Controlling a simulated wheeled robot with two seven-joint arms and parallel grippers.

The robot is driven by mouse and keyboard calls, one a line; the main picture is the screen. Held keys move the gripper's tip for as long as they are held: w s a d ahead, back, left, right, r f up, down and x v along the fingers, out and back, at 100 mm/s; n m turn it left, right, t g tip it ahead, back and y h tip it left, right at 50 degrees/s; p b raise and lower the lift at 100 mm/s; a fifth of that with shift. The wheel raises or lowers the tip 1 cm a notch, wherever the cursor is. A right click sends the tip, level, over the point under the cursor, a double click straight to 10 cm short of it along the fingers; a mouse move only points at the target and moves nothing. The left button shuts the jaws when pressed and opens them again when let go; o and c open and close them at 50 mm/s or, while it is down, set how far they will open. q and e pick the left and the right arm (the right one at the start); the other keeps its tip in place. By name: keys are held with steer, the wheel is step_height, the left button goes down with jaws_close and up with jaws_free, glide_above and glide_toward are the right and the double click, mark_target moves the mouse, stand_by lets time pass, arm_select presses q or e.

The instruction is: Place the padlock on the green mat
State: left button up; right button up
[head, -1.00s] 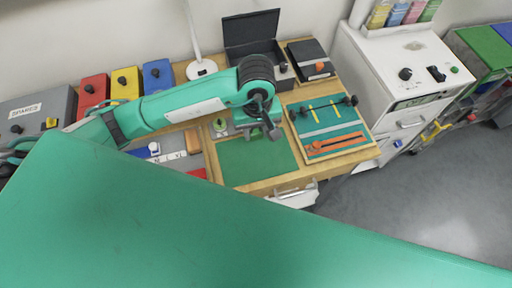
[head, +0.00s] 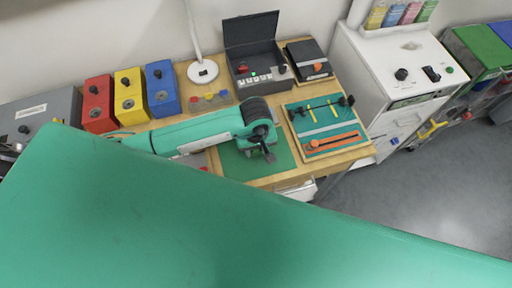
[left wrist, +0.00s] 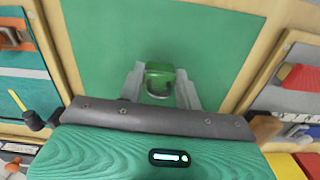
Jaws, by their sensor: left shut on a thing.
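The padlock (left wrist: 160,73), with a green body and a metal shackle, sits between the two grey fingers of my left gripper (left wrist: 161,88) in the left wrist view. The gripper is shut on it. The green mat (left wrist: 215,45) fills the background around the padlock. I cannot tell whether the padlock touches the mat. In the head view my left gripper (head: 267,154) is over the mat (head: 233,166), and the padlock cannot be made out there. My arm covers part of the mat. My right gripper is not in view.
Behind stand an open black box (head: 254,54) and a lamp base (head: 202,71). Red, yellow and blue boxes (head: 160,88) stand at the left. A white cabinet (head: 400,80) is at the right.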

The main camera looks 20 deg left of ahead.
mark_target(256, 151)
arm_select(q)
steer(key=shift+f, duration=0.2)
steer(key=o, duration=1.1)
steer(key=shift+r, duration=0.1)
steer(key=shift+r, duration=0.2)
steer(key=shift+w+r+b, duration=0.1)
steer(key=shift+r+b, duration=0.2)
steer(key=shift+r, duration=0.05)
step_height(256, 151, up, 10)
steer(key=b, duration=0.3)
steer(key=shift+b, duration=0.3)
steer(key=shift+r, duration=0.6)
